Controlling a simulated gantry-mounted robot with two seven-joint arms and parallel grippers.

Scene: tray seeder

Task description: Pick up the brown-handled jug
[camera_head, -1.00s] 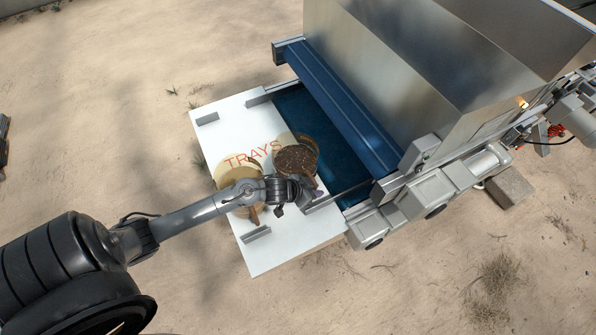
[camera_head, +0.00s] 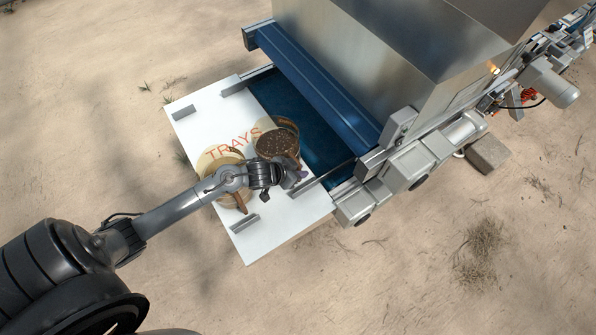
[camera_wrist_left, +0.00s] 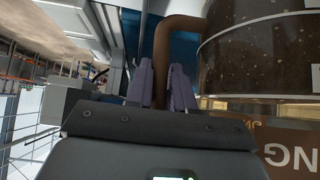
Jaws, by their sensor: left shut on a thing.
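The jug (camera_head: 277,144), with a dark speckled top and a tan rim, is at the right part of the white board lettered TRAYS. My left gripper (camera_head: 297,174) is at its near right side. In the left wrist view, the jug's speckled brown body (camera_wrist_left: 262,55) fills the upper right. Its brown handle (camera_wrist_left: 178,35) runs down between the two purple fingers of my left gripper (camera_wrist_left: 161,82), which is shut on it. The jug's base is hidden, so I cannot tell whether it touches the board. My right gripper is not in view.
A second tan round vessel (camera_head: 212,160) with a brown handle (camera_head: 241,202) stands partly under my left forearm. The white board (camera_head: 190,118) has small grey brackets. The seeder's blue roller bar (camera_head: 315,90) and metal housing (camera_head: 370,45) stand close behind the jug.

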